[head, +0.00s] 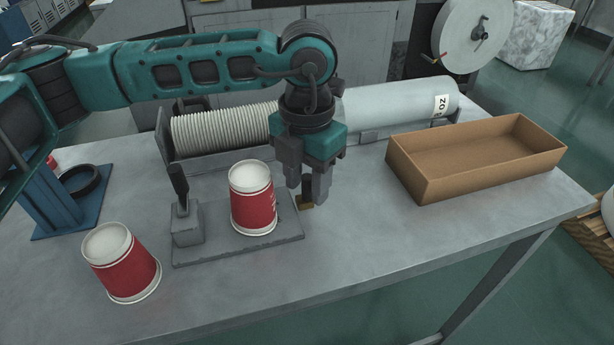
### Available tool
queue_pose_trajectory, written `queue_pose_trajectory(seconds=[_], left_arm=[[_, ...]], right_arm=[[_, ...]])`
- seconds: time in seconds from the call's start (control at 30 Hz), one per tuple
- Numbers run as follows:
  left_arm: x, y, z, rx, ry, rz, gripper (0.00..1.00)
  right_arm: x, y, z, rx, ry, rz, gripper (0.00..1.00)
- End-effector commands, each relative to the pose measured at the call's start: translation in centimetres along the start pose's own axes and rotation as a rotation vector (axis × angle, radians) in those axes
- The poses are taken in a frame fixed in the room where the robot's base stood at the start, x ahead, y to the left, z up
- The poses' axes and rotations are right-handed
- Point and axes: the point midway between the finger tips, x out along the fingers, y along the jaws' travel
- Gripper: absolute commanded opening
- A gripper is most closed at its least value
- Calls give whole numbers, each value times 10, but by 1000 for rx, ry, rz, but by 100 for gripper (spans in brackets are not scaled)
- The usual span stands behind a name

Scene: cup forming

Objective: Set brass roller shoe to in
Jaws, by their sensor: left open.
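The brass roller shoe (306,206) is a small dark-gold block at the right edge of a grey fixture plate (200,255). Its upper part is hidden by my gripper. My left gripper (307,190) points down with its fingers open, right over the shoe. I cannot tell whether the fingers touch it. A red and white cup (253,205) stands upside down on the plate, left of the shoe. A grey block with a black lever (180,185) is at the plate's left end. My right gripper is not in view.
Another red cup (122,265) stands on the table at front left. A stack of nested cups (225,130) and a grey cylinder (400,103) lie behind my gripper. An open cardboard box (430,185) is at right. The table's front middle is clear.

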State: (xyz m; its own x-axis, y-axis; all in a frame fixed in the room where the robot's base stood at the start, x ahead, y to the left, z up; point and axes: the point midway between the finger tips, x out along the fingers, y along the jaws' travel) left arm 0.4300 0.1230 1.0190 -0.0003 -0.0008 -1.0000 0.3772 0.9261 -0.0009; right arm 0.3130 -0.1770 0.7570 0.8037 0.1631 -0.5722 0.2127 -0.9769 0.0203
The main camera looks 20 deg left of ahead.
Motion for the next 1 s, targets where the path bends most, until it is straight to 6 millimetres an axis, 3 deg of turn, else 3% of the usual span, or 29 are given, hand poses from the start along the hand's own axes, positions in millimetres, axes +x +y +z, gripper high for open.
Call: queue_pose_trajectory(seconds=[0.17, 0.6, 1.0], left_arm=[[0, 0, 0, 0, 0, 0, 42], [0, 0, 0, -1, 0, 0, 0], [-1, 0, 0, -1, -1, 0, 0]], right_arm=[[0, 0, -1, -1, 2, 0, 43], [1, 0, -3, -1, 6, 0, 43], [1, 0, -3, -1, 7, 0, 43]])
